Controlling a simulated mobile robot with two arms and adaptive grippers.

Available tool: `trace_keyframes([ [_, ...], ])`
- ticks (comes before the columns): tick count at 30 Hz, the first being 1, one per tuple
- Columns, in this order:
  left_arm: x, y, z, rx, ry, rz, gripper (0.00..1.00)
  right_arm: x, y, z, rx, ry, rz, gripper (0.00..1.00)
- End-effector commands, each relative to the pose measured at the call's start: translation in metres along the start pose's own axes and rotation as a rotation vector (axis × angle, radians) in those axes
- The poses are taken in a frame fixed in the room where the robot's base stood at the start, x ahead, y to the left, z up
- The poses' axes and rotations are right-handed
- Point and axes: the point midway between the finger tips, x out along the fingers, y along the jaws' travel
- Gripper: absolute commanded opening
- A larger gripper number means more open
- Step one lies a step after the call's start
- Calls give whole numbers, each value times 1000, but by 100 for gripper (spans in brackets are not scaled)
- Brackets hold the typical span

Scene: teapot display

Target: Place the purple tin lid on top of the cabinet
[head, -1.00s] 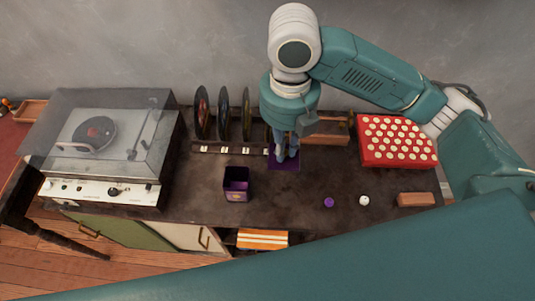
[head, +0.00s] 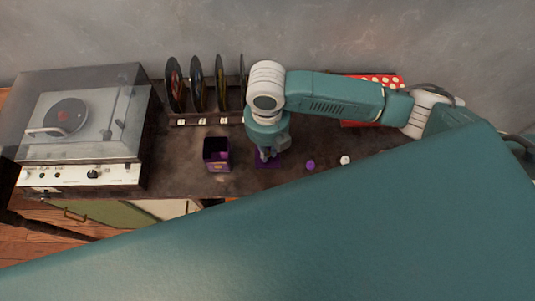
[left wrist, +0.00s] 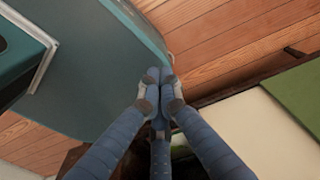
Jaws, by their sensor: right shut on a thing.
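The purple tin lid (head: 272,163) shows as a flat purple piece under my right gripper (head: 266,154) in the head view. The gripper is shut on it, pointing down. I cannot tell whether the lid touches the dark cabinet top (head: 185,180) or hangs just above it. The open purple tin (head: 217,160) stands upright on the cabinet top, left of the lid. My left gripper (left wrist: 160,76) shows in the left wrist view with its fingertips together and nothing between them, above the floor beside the cabinet front.
A record player (head: 80,125) fills the left end. Upright records (head: 197,85) stand behind the tin. A purple ball (head: 310,165) and a white ball (head: 345,160) lie right of the lid. A red box (head: 360,122) is partly hidden by my right arm.

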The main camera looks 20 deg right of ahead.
Motion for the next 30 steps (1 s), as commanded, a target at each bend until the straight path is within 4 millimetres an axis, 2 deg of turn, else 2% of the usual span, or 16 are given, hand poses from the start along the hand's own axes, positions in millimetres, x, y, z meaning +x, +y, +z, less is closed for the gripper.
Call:
trace_keyframes([
  [8, -3, -13, 2, 2, -2, -15, 0, 38, 0, -1, 1, 3, -2, 0],
  [19, -2, -16, 2, -2, -2, -18, 0, 42, -1, 0, 0, 0, -2, 0],
  [20, -2, -16, 2, -2, -2, -18, 0, 42, -1, 0, 0, 0, -2, 17],
  [22, -2, -16, 2, -2, -2, -18, 0, 42, -1, 0, 0, 0, -2, 31],
  [30, -2, -15, 2, -2, -2, -18, 0, 42, 0, 0, 0, 0, -1, 32],
])
